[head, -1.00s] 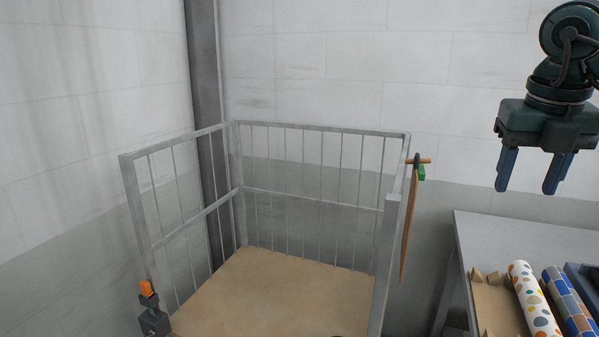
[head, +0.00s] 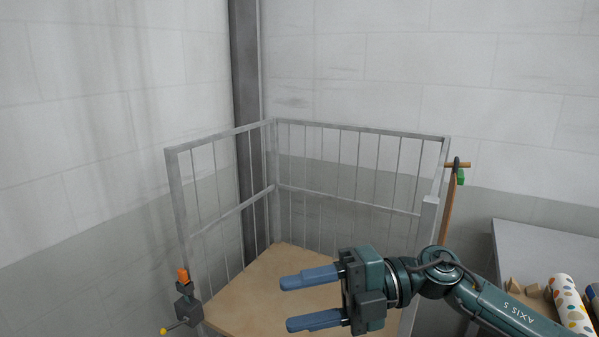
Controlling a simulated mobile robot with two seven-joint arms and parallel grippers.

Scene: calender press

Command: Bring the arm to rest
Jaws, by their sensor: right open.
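My right gripper (head: 312,300) is in the lower middle of the head view, with its arm (head: 490,302) coming in from the lower right. Its two blue fingers are apart and point left, with nothing between them. In the picture it lies in front of the tan floor board (head: 258,280) of a grey railed cage. I cannot tell how far above the board it is. My left gripper is not in view.
The grey rail cage (head: 350,130) stands in the corner. A latch with an orange knob (head: 183,275) is at its left post. A grey table (head: 545,240) at right bears a dotted roll (head: 571,303).

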